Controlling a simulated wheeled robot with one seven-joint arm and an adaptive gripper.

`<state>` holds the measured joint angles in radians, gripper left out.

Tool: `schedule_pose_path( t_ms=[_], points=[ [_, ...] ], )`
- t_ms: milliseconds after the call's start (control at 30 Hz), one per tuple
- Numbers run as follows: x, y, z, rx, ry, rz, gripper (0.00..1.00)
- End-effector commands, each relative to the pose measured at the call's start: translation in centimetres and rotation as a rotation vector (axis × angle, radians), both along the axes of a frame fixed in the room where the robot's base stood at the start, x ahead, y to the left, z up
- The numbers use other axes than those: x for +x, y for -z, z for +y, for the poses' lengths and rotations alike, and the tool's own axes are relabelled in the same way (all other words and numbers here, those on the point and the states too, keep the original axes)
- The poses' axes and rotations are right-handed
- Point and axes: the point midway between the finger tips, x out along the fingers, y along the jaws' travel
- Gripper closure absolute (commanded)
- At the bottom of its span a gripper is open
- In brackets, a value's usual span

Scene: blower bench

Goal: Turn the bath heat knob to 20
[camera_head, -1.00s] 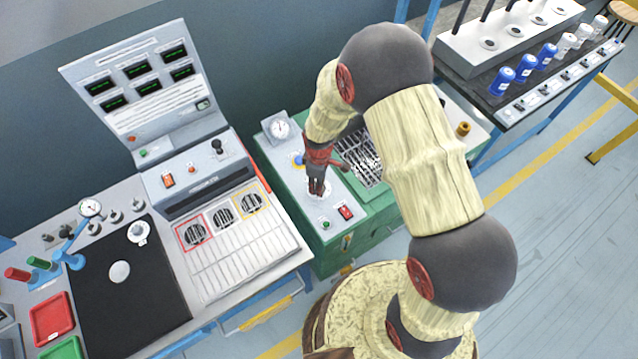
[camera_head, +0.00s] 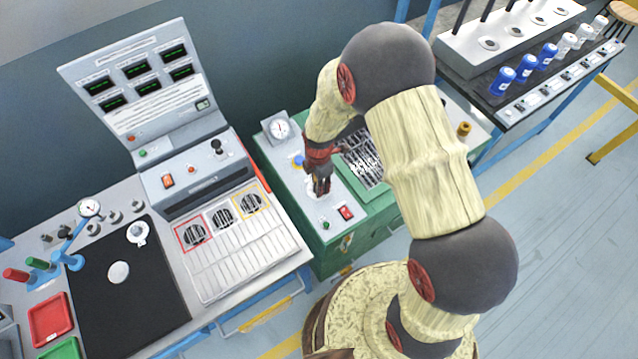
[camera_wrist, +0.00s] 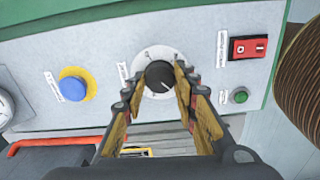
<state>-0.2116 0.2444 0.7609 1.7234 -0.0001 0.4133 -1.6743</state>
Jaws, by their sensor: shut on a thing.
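The bath heat knob (camera_wrist: 159,76) is a dark round knob with a pale pointer mark, set on a white dial plate (camera_wrist: 150,55) on the panel of the green bath unit. In the wrist view my gripper (camera_wrist: 157,88) has its two fingers on either side of the knob, shut on it. The dial numbers are too small to read, so I cannot tell the setting. In the head view my gripper (camera_head: 322,188) points down onto the panel and hides the knob and most of its dial.
A blue button on a yellow ring (camera_wrist: 73,87), a red rocker switch (camera_wrist: 248,47) and a green button (camera_wrist: 240,96) flank the dial. A gauge (camera_head: 280,129) stands at the panel's back. A grated bath opening (camera_head: 362,160) lies right of my gripper.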

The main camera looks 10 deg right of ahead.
Motion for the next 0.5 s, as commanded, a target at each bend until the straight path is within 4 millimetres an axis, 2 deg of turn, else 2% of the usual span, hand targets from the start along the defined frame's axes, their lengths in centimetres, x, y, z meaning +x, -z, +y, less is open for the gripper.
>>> schedule_pose_path(
  t_ms=[500],
  points=[
    [0.16, -0.10, 0.04, 0.000, -0.098, -0.004, 0.97]
  ],
)
